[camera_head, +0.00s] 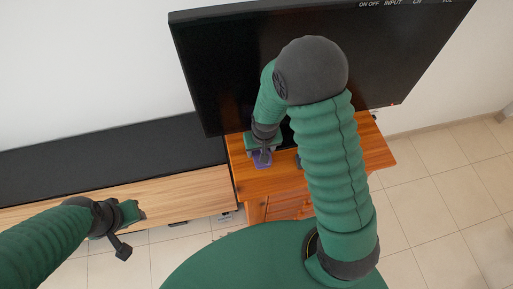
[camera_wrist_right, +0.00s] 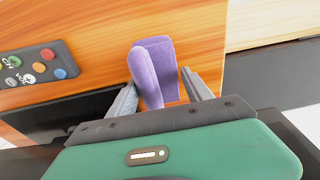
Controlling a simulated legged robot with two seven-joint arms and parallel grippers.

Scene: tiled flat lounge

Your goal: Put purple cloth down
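The purple cloth (camera_wrist_right: 154,70) is folded and lies at the wooden cabinet top (camera_wrist_right: 100,45) in the right wrist view. My right gripper (camera_wrist_right: 160,80) has its two fingers spread apart, one on each side of the cloth. Wood shows between the right-hand finger and the cloth; contact at the left-hand finger is unclear. In the head view my right gripper (camera_head: 262,152) is low over the cabinet (camera_head: 290,180), with a little of the purple cloth (camera_head: 262,161) showing below it. My left gripper (camera_head: 122,232) hangs empty at the lower left, its fingers unclear.
A large black television (camera_head: 225,75) stands close behind my right arm. A remote control (camera_wrist_right: 35,70) with coloured buttons lies left of the cloth in the wrist view. A long low wooden bench (camera_head: 170,195) with a dark back part runs left. Tiled floor (camera_head: 440,215) is clear at right.

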